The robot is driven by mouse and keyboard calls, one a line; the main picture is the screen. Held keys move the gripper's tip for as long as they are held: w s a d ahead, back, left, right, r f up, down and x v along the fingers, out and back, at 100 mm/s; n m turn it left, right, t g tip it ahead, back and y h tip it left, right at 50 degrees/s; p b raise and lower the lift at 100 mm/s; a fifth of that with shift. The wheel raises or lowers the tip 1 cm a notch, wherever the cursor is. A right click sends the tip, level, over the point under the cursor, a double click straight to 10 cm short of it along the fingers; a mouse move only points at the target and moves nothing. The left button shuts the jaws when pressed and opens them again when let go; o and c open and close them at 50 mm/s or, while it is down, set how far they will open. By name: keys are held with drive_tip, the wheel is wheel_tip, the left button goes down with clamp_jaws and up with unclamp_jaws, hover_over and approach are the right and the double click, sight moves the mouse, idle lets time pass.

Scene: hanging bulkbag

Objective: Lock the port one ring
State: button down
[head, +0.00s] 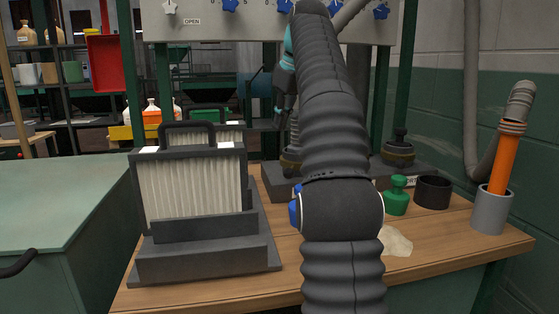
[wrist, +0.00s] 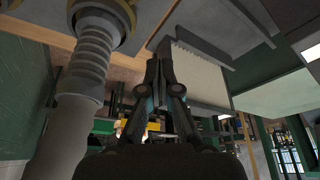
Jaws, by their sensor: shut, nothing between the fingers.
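A dark port block (head: 275,184) stands on the bench, partly hidden behind my arm. Its left port ring (head: 291,157) has a grey corrugated hose (head: 295,127) rising from it. The right port ring (head: 398,154) carries a black knobbed cap. The block's label is mostly hidden, so I cannot tell which port is one. My gripper (head: 279,112) is shut and empty, pointing down just left of the hose. In the wrist view, my gripper (wrist: 158,50) hangs beside the hose (wrist: 95,52) and its brass-coloured ring (wrist: 120,12), apart from both. The ring's lock position is unclear.
A pleated filter (head: 194,190) in a dark stand is on the left of the bench. A green knob (head: 397,196), black cup (head: 433,191), pale cloth (head: 396,242) and grey holder (head: 492,211) with an orange wand are at right. A panel (head: 230,25) with blue knobs hangs above.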

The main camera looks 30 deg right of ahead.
sight(290, 171)
drive_tip(key=shift+f, duration=0.15)
drive_tip(key=x, duration=0.8)
drive_tip(key=shift+w+a+f, duration=0.1)
drive_tip(key=shift+w+f, duration=0.05)
drive_tip(key=shift+f, duration=0.2)
drive_tip(key=shift+s+d+f, duration=0.2)
drive_tip(key=shift+s+f, duration=0.1)
drive_tip(key=shift+s, duration=0.2)
drive_tip(key=shift+s+d+f, duration=0.15)
drive_tip(key=shift+s+f, duration=0.15)
drive_tip(key=shift+s, duration=0.2)
drive_tip(key=shift+s+d+f, duration=0.2)
drive_tip(key=shift+s+d, duration=0.05)
drive_tip(key=shift+s, duration=0.45)
drive_tip(key=shift+n, duration=0.3)
